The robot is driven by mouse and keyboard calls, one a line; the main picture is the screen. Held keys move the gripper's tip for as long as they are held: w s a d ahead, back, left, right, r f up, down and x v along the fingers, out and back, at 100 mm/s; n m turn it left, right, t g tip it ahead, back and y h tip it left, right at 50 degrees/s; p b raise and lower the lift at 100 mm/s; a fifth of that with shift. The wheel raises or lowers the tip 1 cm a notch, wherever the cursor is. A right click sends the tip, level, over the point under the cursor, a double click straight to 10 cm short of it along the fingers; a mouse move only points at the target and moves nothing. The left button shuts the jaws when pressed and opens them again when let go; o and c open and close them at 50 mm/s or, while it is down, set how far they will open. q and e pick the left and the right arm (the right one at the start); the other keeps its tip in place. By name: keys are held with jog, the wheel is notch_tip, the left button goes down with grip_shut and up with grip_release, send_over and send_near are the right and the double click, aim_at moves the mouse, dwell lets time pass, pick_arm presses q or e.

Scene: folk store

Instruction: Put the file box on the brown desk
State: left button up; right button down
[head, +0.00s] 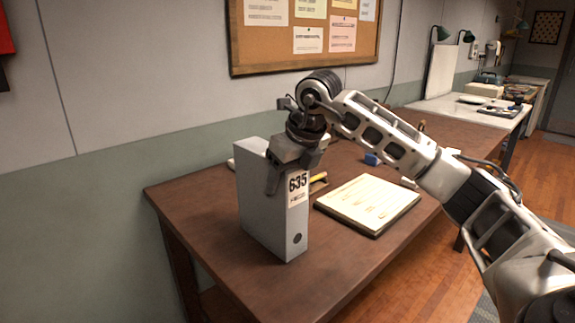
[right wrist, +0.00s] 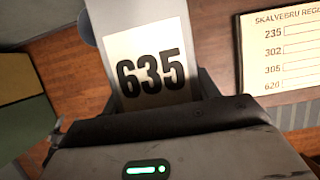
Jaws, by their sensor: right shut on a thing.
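The grey file box (head: 272,215) with a "635" label stands upright at the left part of the brown desk (head: 210,213). I cannot tell whether its base touches the desk top. My right gripper (head: 284,178) reaches over from the right and is shut on the upper part of the file box, beside the label. In the right wrist view the file box (right wrist: 147,25) shows its "635" label between my fingers. My left gripper is not in view.
An open register (head: 368,204) lies on the desk right of the file box. A small blue object (head: 372,159) sits behind it. A cork board (head: 305,35) hangs on the wall. The desk's front strip is clear.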

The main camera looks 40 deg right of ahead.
dwell(0.3)
jog(key=shift+c, duration=2)
grip_release()
jog(key=shift+f, duration=0.1)
jog(key=v, duration=1.2)
